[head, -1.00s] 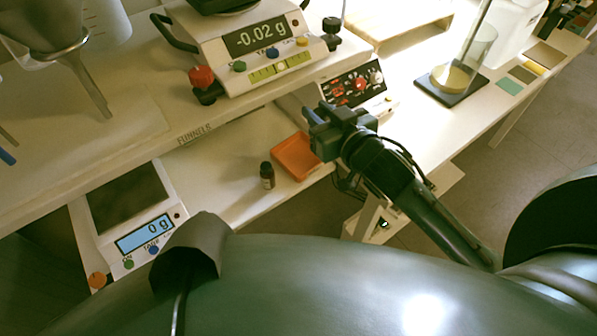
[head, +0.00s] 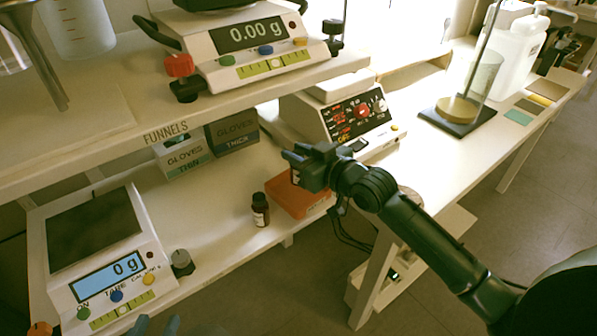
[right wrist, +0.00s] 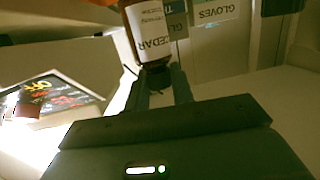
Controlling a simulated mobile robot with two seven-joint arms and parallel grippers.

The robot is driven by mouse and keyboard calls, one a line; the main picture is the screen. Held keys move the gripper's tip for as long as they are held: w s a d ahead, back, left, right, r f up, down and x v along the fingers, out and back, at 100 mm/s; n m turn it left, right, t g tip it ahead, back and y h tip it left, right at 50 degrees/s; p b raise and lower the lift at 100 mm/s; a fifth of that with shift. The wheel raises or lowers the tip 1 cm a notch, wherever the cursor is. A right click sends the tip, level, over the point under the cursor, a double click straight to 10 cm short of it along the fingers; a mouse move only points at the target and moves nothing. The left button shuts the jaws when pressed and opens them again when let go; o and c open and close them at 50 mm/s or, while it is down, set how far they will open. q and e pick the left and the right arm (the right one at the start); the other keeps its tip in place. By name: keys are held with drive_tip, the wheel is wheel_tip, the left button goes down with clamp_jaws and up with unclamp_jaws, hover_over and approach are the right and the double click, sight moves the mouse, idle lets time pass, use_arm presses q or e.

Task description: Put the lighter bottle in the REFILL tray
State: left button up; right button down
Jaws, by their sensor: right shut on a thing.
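A small dark bottle (head: 260,211) with a pale label and dark cap stands upright on the bench, left of the orange tray (head: 303,203). My right gripper (head: 300,166) is over the tray; it hides part of it. In the right wrist view my right gripper (right wrist: 160,90) is shut on a brown bottle (right wrist: 150,28) with a white label reading CEDAR. That bottle is mostly hidden behind the fingers in the head view. No REFILL lettering can be read. Bluish tips of my left gripper (head: 157,326) show at the bottom edge; their opening is unclear.
A balance (head: 108,262) reading 0 g stands at lower left, its pan empty. A dark knob (head: 181,263) is beside it. The shelf above carries a balance (head: 256,48) reading 0.00 g.

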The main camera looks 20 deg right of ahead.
drive_tip(key=shift+f+b, duration=0.3)
drive_tip(key=shift+f, duration=1.6)
drive_tip(key=shift+f, duration=0.1)
drive_tip(key=c, duration=1.2)
unclamp_jaws()
drive_tip(key=p+v, duration=0.2)
drive_tip(key=v, duration=1)
drive_tip(key=s+a+f+m+h, duration=0.1)
drive_tip(key=s+a, duration=0.2)
drive_tip(key=s, duration=0.5)
drive_tip(key=s+a+f+m+h, duration=0.1)
drive_tip(key=s+a+f+m, duration=0.1)
drive_tip(key=s, duration=0.5)
drive_tip(key=shift+s+a+f+h, duration=0.3)
drive_tip(key=shift+s+a+f, duration=0.05)
drive_tip(key=shift+a, duration=0.1)
